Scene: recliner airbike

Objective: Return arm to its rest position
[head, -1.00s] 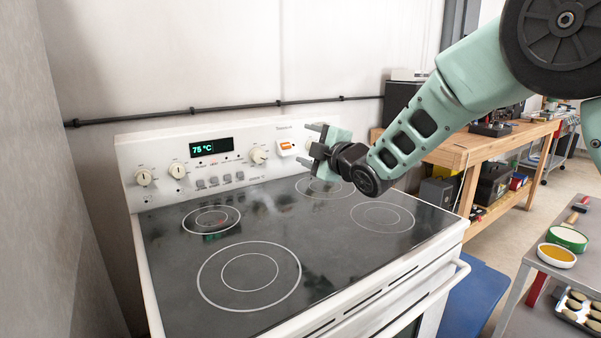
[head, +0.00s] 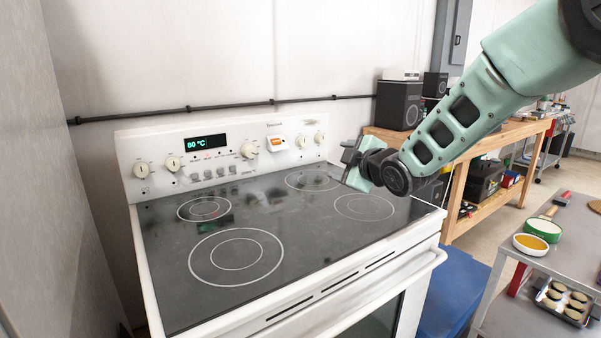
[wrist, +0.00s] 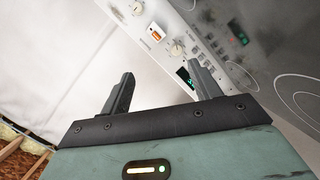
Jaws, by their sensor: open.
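My gripper (head: 350,153) is at the right rear of the stove in the head view, above the cooktop and apart from the control panel. In the wrist view my gripper (wrist: 160,88) shows two dark fingers spread apart with nothing between them. My green arm reaches in from the upper right of the head view. The stove (head: 300,235) is white with a black glass top and ringed burners. Its display (head: 208,142) reads 80 °C. An orange-lit switch (head: 277,143) sits on the panel and also shows in the wrist view (wrist: 156,33).
A wooden workbench (head: 470,165) with a black speaker (head: 399,105) stands behind the arm. A blue box (head: 452,290) is beside the stove.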

